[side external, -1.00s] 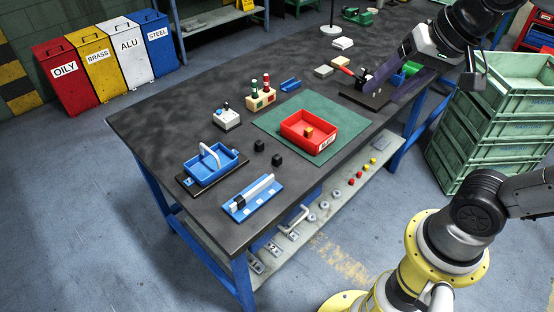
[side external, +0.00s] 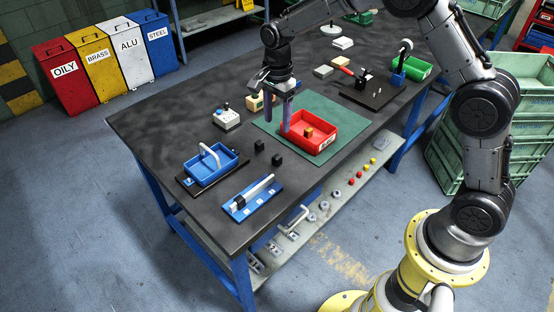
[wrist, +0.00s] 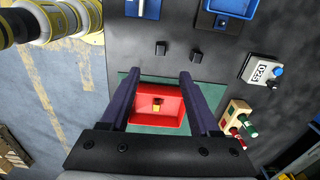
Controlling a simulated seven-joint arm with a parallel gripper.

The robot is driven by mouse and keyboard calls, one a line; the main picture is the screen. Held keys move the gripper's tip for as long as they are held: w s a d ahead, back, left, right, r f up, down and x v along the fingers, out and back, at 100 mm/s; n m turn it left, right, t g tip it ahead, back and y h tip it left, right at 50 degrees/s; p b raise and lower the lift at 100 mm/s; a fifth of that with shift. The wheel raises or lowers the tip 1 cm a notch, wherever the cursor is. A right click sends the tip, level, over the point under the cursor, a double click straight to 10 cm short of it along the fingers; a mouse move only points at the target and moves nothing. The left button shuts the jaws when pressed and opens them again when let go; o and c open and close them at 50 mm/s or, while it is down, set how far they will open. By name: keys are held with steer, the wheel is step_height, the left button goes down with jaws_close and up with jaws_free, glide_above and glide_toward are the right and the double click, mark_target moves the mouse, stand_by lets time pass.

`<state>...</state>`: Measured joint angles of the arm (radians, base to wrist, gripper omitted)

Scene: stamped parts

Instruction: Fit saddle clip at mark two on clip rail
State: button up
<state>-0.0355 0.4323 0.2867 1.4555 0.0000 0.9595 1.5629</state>
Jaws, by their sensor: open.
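The clip rail is a white bar on a blue base (side external: 241,207) near the table's front left corner, with pale marks along the base. A black piece sits around the bar near its left end. Its base is partly in the wrist view (wrist: 144,14). Two small black blocks, which look like saddle clips, stand loose between rail and green mat: one farther back (side external: 259,145), one nearer (side external: 277,160). Both show in the wrist view, left (wrist: 161,48) and right (wrist: 197,57). My gripper (side external: 276,126) is open and empty, pointing down near the red bin's left end, apart from the clips.
A red bin (side external: 325,146) with a yellow block stands on the green mat (side external: 274,124). A blue handled tray (side external: 225,170) stands left of the loose clips. Table between clips and rail is clear.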

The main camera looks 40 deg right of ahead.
glide_above(276, 157)
steer(key=f, duration=0.8)
steer(key=shift+s+f, duration=0.25)
steer(key=shift+f, duration=0.1)
steer(key=shift+w+f, duration=0.2)
steer(key=shift+f, duration=2.5)
jaws_close()
